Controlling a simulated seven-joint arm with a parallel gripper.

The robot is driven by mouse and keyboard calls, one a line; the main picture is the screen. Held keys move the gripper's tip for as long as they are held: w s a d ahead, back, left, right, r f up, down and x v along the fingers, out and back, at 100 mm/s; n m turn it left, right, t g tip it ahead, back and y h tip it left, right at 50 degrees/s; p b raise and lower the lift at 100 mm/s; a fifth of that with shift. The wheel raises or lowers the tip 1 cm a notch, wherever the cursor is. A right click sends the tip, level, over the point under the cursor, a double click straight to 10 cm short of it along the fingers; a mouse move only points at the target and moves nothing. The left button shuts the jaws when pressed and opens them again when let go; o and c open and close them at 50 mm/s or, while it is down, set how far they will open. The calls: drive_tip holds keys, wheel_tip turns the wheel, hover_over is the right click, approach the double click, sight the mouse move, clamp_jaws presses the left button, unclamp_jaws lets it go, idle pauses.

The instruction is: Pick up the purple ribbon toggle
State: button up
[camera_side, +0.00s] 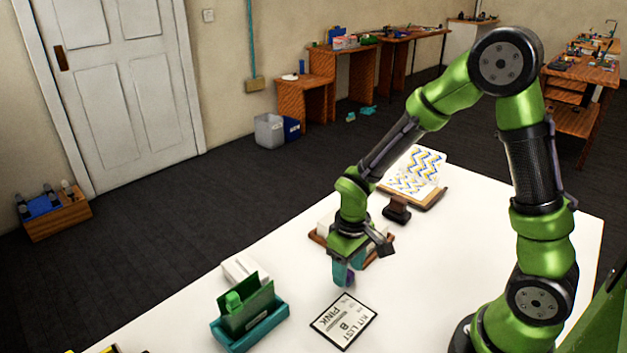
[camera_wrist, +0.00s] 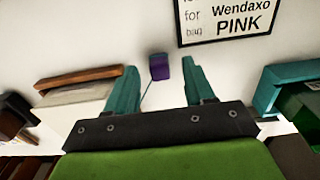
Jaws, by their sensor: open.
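The purple ribbon toggle (camera_wrist: 159,66) shows in the wrist view as a small dark purple block. A thin dark strand runs from it down toward the left finger. It lies between my gripper's (camera_wrist: 160,72) two teal fingers in the picture, with white surface showing on both sides. The fingers are apart and do not appear to touch it. In the side view my gripper (camera_side: 343,274) points down low over the white table, and a bit of purple shows at its fingertips. I cannot tell the exact height gap.
A kit list card (camera_side: 344,320) lies on the table (camera_side: 440,285) near the gripper; it also shows in the wrist view (camera_wrist: 226,20). A teal holder with green pieces (camera_side: 249,315) stands at left. A dark stamp-like block (camera_side: 397,211) and a patterned board (camera_side: 415,175) are behind.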

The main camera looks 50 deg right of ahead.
drive_tip(key=shift+f, duration=0.3)
clamp_jaws()
drive_tip(key=shift+r, duration=0.15)
wheel_tip(320, 180, up, 10)
idle(0.4)
